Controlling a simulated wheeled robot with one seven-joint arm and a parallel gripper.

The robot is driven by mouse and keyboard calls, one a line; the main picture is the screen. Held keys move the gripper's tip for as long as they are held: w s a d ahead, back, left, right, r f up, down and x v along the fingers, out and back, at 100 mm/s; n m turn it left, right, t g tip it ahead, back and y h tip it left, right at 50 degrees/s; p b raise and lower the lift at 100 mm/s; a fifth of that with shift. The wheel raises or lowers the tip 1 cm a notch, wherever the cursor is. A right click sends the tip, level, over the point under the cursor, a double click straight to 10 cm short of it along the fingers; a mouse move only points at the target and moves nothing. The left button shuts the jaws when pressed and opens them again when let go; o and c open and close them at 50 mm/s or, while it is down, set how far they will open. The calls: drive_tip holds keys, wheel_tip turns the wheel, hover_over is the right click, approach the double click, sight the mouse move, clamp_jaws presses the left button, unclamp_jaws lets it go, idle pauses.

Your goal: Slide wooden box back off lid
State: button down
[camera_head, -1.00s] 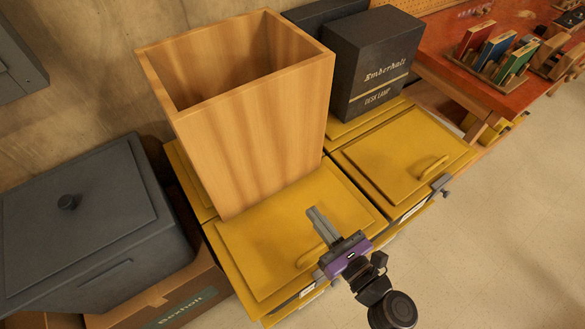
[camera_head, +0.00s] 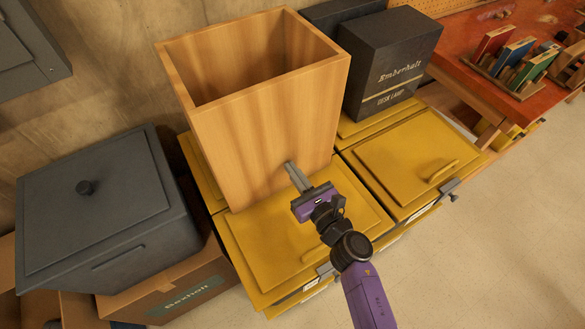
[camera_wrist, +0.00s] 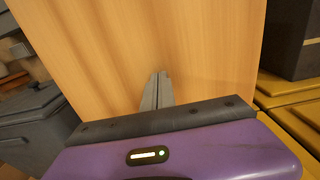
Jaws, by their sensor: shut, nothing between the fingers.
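The tall, open-topped wooden box (camera_head: 250,130) stands upright at the back of the yellow lid (camera_head: 270,250), covering its rear part. The lid's front part, with a curved handle, is bare. My gripper (camera_head: 289,165) is shut and empty, its fingertips at the lower front face of the box. In the wrist view the closed fingers (camera_wrist: 160,76) point at the wooden face (camera_wrist: 150,40), which fills most of the picture. I cannot tell for sure whether the tips touch it.
A black lamp carton (camera_head: 390,65) stands right of the box, behind a second yellow lid (camera_head: 405,160). A grey lidded bin (camera_head: 100,210) is at left on a cardboard carton (camera_head: 175,290). An orange bench (camera_head: 500,80) with a book rack is at upper right. Floor at right is clear.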

drive_tip(key=shift+w+a, duration=0.1)
drive_tip(key=shift+w, duration=0.05)
drive_tip(key=b+x, duration=0.5)
drive_tip(key=x, duration=0.5)
drive_tip(key=shift+a, duration=0.15)
